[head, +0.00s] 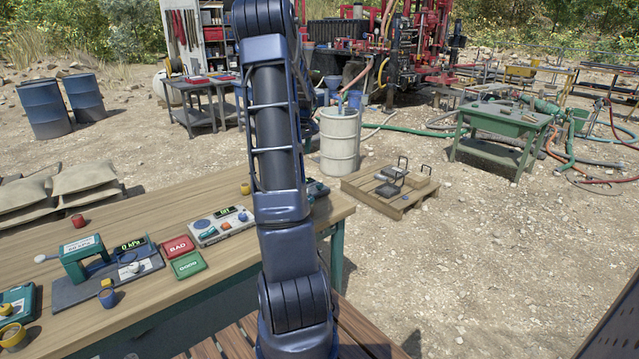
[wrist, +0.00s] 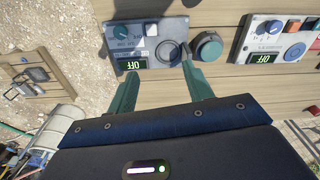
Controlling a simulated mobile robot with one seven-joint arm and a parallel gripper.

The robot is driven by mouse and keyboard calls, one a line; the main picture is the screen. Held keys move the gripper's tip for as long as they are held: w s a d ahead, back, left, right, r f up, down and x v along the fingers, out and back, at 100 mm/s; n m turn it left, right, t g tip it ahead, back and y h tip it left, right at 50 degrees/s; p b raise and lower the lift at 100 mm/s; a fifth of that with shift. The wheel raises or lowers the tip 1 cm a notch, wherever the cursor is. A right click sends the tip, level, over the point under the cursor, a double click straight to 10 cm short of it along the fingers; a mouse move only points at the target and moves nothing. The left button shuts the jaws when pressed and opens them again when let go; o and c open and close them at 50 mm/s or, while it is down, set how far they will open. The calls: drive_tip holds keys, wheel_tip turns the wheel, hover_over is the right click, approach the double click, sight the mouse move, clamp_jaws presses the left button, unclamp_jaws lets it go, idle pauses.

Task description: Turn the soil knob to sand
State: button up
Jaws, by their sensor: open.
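My gripper (wrist: 160,72) is open and empty in the wrist view, with two teal fingers spread at the near edge of a grey control box (wrist: 178,24). The fingers are apart from the blue dial. The labels are too small to tell which knob is for soil. My arm hides the gripper in the head view.
The wooden bench (head: 185,204) also holds a red pad (head: 177,246), a green pad (head: 188,265) and a green press device (head: 85,258). A round dark-green object (wrist: 208,46) sits between the two boxes. A wooden pallet (head: 365,200) lies beyond the bench.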

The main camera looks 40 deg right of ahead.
hover_over(320, 184)
wheel_tip(320, 184, down, 6)
drive_tip(key=shift+n+g, duration=0.3)
drive_tip(key=shift+g, duration=0.1)
drive_tip(key=f, duration=1.1)
drive_tip(key=shift+s+a+f, duration=0.1)
drive_tip(key=shift+a+f, duration=0.05)
drive_tip(key=shift+a, duration=0.05)
drive_tip(key=shift+c, duration=0.2)
drive_tip(key=c, duration=0.9)
